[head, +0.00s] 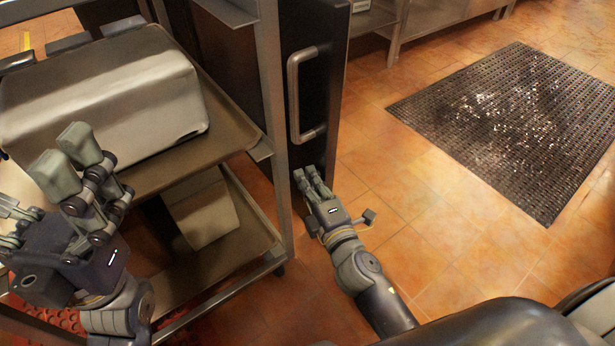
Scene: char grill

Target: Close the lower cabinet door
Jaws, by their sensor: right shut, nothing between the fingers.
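The dark cabinet door (330,120) stands upright in the upper middle of the head view, just right of a metal rack post. Its long metal handle (294,95) is upright and faces left. The door's hinge side and its angle to the cabinet front cannot be made out. My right gripper (309,180) is shut and empty at the door's lower end, below the handle; whether it touches the door is unclear. My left gripper (42,185) is open and empty at the far left, in front of the rack.
A metal rack (270,150) on the left holds a large steel container (110,95) on an upper tray and a smaller pale box (203,210) below. A black perforated floor mat (510,120) lies at the right. The tiled floor between door and mat is clear.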

